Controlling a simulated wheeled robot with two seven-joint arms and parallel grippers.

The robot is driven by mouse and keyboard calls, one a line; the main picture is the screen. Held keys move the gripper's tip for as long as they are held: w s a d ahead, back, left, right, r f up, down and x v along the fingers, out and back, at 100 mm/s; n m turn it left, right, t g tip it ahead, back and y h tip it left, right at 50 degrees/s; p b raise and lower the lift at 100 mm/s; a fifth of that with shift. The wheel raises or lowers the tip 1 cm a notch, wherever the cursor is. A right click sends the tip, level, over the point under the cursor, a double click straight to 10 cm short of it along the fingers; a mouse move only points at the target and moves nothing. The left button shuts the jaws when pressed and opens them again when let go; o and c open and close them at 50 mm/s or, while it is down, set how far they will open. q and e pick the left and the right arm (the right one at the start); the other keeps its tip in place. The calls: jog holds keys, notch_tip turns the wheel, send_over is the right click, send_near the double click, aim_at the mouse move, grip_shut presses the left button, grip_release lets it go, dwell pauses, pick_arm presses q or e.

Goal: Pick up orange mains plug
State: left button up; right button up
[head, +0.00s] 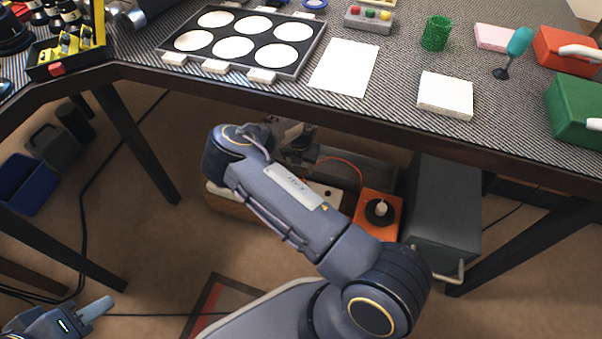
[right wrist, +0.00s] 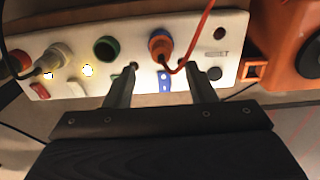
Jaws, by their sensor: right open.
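The orange mains plug (right wrist: 160,44) sits in a socket of the white power strip (right wrist: 227,30) in the right wrist view. A red cable leaves it upward. My right gripper (right wrist: 161,70) is open and empty, its two fingers pointing at the strip. The plug lies just beyond the gap between the fingertips, apart from them. In the head view my right arm hides the plug and most of the strip (head: 325,196); my right gripper (head: 300,153) is partly seen under the table. My left gripper (head: 92,309) is at the lower left; its jaw state is unclear.
An orange box with a black dial (head: 378,212) and a grey case (head: 440,215) stand right of the strip. Another plug (right wrist: 55,58) and an empty green-rimmed socket (right wrist: 106,48) are to the left. The table edge (head: 300,110) overhangs my right arm.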

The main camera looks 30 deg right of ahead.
aim_at(301, 177)
notch_tip(301, 177, down, 7)
jog(key=b, duration=0.3)
jog(key=shift+s+b, duration=0.1)
jog(key=shift+b, duration=0.3)
grip_shut()
